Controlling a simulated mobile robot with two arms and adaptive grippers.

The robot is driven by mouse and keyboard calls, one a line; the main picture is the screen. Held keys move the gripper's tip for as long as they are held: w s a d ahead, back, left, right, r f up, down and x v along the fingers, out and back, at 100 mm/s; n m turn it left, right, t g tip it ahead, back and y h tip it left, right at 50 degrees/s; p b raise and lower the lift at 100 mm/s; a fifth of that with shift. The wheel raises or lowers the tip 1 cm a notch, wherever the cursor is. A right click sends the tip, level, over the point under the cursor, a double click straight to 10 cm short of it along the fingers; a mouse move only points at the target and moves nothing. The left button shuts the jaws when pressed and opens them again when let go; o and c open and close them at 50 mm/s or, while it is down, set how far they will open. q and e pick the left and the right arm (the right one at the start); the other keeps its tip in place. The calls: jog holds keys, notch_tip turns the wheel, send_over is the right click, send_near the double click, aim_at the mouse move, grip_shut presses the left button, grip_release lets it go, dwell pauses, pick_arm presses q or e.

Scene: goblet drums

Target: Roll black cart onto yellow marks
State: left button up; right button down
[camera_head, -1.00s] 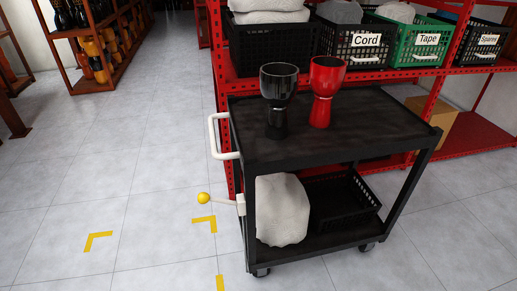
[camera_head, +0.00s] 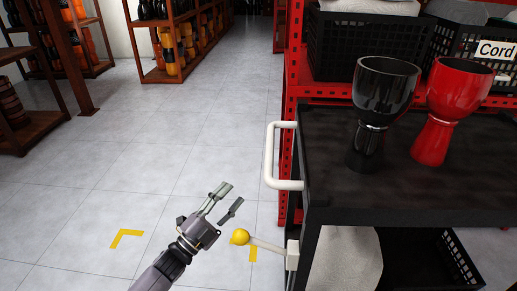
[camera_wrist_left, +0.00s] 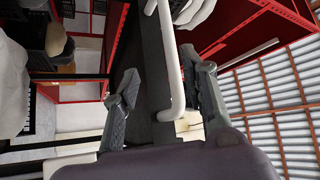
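The black cart (camera_head: 400,195) stands at the right. Its white handle (camera_head: 270,155) sticks out from its left side. A black goblet drum (camera_head: 382,95) and a red goblet drum (camera_head: 450,105) stand on its top. Yellow floor marks show at the lower left (camera_head: 125,238) and behind the yellow-knobbed lever (camera_head: 240,237). My left gripper (camera_head: 234,195) is open and empty, left of the handle and below it in the picture. In the left wrist view the white handle (camera_wrist_left: 172,70) shows between the spread fingers (camera_wrist_left: 160,75). My right gripper is out of view.
A red shelf rack (camera_head: 290,100) with black crates (camera_head: 365,45) stands behind the cart. Brown racks (camera_head: 150,50) stand at the back left. The tiled floor left of the cart is clear. A pale sack (camera_head: 345,260) lies on the cart's lower shelf.

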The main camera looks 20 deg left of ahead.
aim_at(270, 150)
pick_arm(q)
jog(key=shift+m+h, duration=0.3)
jog(key=shift+h, duration=0.1)
jog(key=x, duration=0.6)
jog(key=r+x, duration=0.1)
jog(key=x, duration=1)
jog(key=shift+d+r, duration=0.1)
jog(key=shift+r, duration=0.2)
grip_shut()
jog(key=shift+s, duration=0.1)
